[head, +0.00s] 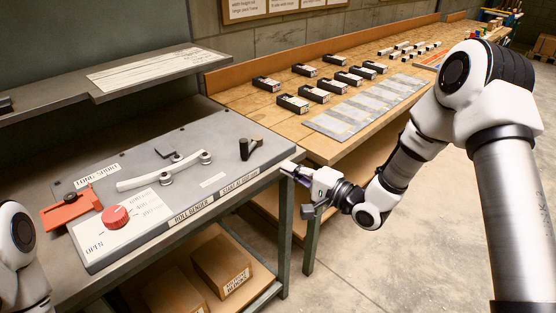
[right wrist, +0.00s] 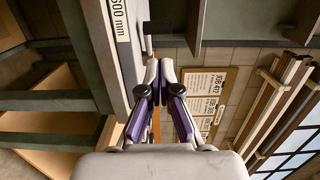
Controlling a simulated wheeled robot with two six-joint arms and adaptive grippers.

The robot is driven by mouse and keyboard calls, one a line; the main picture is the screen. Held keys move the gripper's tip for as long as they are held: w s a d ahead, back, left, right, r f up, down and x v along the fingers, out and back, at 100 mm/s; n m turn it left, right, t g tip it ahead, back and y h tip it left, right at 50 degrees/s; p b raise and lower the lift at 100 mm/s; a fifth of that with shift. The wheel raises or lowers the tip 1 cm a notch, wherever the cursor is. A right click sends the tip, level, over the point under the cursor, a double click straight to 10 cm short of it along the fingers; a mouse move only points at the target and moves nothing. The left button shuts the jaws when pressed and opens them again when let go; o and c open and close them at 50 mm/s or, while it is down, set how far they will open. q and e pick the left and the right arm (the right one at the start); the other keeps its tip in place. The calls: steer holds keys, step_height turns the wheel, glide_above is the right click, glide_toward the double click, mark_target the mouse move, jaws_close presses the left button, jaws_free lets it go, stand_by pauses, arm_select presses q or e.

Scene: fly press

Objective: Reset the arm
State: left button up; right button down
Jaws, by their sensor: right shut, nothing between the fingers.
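My right gripper (head: 291,170) is shut and empty at the front right corner of the grey bench, beside the roll bender plate. In the right wrist view its fingertips (right wrist: 160,72) meet. The roll bender plate (head: 215,163) lies on the bench. It carries a red dial (head: 115,216), a red-orange slide block (head: 70,208), a pale curved bar (head: 150,179) among small rollers, and a black crank-like part (head: 251,147) at its right end. The gripper is apart from the black part. Only a white link of my left arm shows, at lower left; its gripper is out of view.
A grey shelf (head: 110,84) overhangs the back of the bench. A wooden table (head: 245,98) with several black boxes and a grey chart (head: 370,100) stands behind. Cardboard boxes (head: 221,266) sit on the lower shelf. The concrete floor (head: 400,260) at right is clear.

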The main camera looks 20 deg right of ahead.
steer(key=s+a+f+g+h, duration=0.1)
steer(key=s+f+g, duration=0.1)
steer(key=s+f, duration=0.45)
steer(key=s+a+f+g+h, duration=0.1)
steer(key=s+a+f+g, duration=0.15)
steer(key=f, duration=0.65)
steer(key=s+a+f+g+h, duration=0.1)
steer(key=s+f+g, duration=0.2)
steer(key=s+f, duration=0.35)
arm_select(q)
steer(key=shift+d+r, duration=0.15)
steer(key=shift+d, duration=0.05)
arm_select(e)
steer(key=s+d+f+n+g+h, duration=0.3)
steer(key=s+f+n+g, duration=0.1)
steer(key=s, duration=0.5)
steer(key=s+d+f+n+g+h, duration=0.3)
steer(key=s+f+n, duration=0.3)
steer(key=s, duration=0.4)
steer(key=shift+s+d+n+g, duration=0.25)
steer(key=shift+d+n+g, duration=0.1)
steer(key=shift+n, duration=0.25)
